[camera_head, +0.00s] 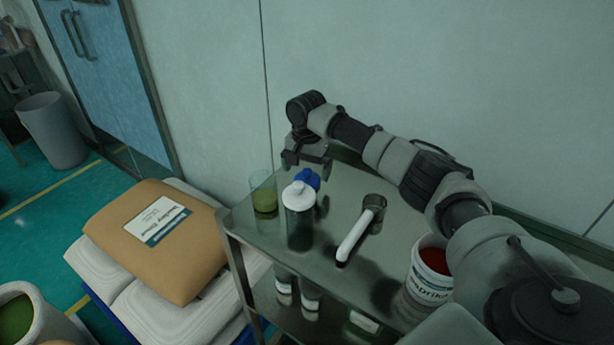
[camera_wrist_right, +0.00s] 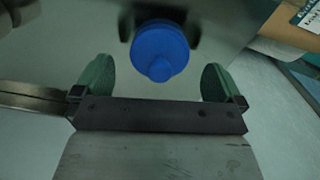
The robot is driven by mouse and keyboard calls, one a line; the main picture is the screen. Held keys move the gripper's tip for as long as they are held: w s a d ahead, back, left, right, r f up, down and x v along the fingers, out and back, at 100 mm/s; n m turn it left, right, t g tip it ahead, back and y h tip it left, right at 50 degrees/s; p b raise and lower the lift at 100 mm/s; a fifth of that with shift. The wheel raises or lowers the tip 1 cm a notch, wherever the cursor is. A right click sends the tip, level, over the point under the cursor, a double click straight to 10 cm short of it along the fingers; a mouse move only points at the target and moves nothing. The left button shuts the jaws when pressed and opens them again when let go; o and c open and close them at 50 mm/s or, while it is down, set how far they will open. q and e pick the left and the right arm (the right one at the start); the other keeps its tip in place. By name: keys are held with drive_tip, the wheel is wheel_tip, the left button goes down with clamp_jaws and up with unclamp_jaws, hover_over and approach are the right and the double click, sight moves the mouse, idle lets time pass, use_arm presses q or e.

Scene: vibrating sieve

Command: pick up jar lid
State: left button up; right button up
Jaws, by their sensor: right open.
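A blue lid with a small round knob (camera_head: 309,178) is on the steel cart top, partly hidden behind a white-lidded jar (camera_head: 300,215). My right gripper (camera_head: 306,166) is just above and behind the blue lid. In the right wrist view the blue lid (camera_wrist_right: 160,48) lies between and beyond the open fingertips of my right gripper (camera_wrist_right: 156,75), with nothing held. A glass jar with green contents (camera_head: 264,197) stands open to the left. I cannot tell what the blue lid rests on. My left gripper is out of view.
A white-handled scoop (camera_head: 355,236) lies on the cart top (camera_head: 335,195). A white tub of red powder (camera_head: 430,275) stands at the right under my arm. Brown and white sacks (camera_head: 190,255) are left of the cart. The wall is close behind.

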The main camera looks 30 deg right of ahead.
sight(307, 177)
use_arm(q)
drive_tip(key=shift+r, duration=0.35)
use_arm(e)
drive_tip(key=shift+s+a+f, duration=0.1)
drive_tip(key=shift+f, duration=1.35)
drive_tip(key=shift+c, duration=0.5)
drive_tip(key=c, duration=0.8)
